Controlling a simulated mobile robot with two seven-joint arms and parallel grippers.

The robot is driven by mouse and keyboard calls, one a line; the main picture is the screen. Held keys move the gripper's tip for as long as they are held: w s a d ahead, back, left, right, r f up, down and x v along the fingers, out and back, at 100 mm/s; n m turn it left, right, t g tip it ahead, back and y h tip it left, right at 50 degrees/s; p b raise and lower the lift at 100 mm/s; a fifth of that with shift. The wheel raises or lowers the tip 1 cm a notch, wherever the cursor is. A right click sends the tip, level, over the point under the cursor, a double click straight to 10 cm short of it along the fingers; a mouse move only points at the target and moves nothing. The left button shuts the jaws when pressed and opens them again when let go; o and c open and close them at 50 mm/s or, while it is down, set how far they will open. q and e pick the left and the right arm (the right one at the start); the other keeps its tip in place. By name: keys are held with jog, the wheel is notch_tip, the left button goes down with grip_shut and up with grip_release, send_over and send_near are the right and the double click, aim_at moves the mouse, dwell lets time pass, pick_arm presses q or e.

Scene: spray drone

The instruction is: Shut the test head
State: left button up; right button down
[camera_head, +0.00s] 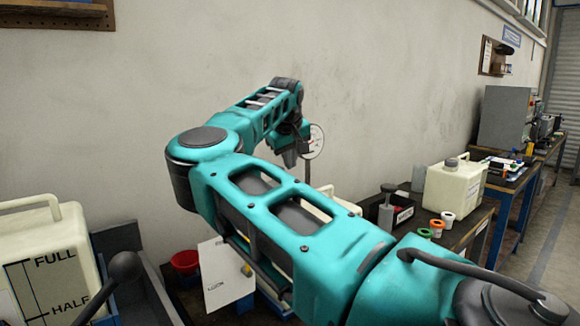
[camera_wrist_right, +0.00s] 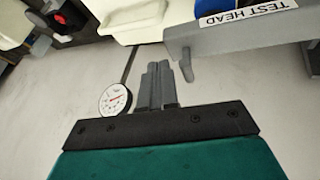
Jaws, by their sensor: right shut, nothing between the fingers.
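The test head shows in the right wrist view as a grey bar (camera_wrist_right: 220,38) with an upside-down "TEST HEAD" label (camera_wrist_right: 248,12). A small grey lever (camera_wrist_right: 186,66) sticks out from the bar. My right gripper (camera_wrist_right: 158,72) is shut and empty, its fingertips just left of that lever in the picture; I cannot tell if they touch it. A round white dial gauge (camera_wrist_right: 115,98) on a thin stem is left of the fingers. In the head view my right gripper (camera_head: 290,155) is beside the gauge (camera_head: 316,142), and my right arm hides the test head. My left gripper is not in view.
A white tank marked FULL and HALF (camera_head: 50,265) stands at lower left, with a black knob (camera_head: 125,267) beside it. A red bowl (camera_head: 185,262) and a white sheet (camera_head: 225,280) are near my arm. A cream canister (camera_head: 455,188) and small cups stand on the right bench.

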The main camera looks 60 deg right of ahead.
aim_at(277, 167)
jog(key=v, duration=1)
jog(key=w+a+r+n+g+h+p, duration=0.1)
jog(key=w+a+n+g+h+p, duration=0.15)
jog(key=w+a+g, duration=0.5)
jog(key=shift+m+t, duration=0.45)
jog(key=shift+t, duration=0.4)
jog(key=x, duration=0.3)
jog(key=w+b+x, duration=0.1)
jog(key=x, duration=0.7)
jog(key=shift+w+d+f, duration=0.1)
jog(key=shift+d, duration=0.15)
jog(key=shift+x, duration=0.75)
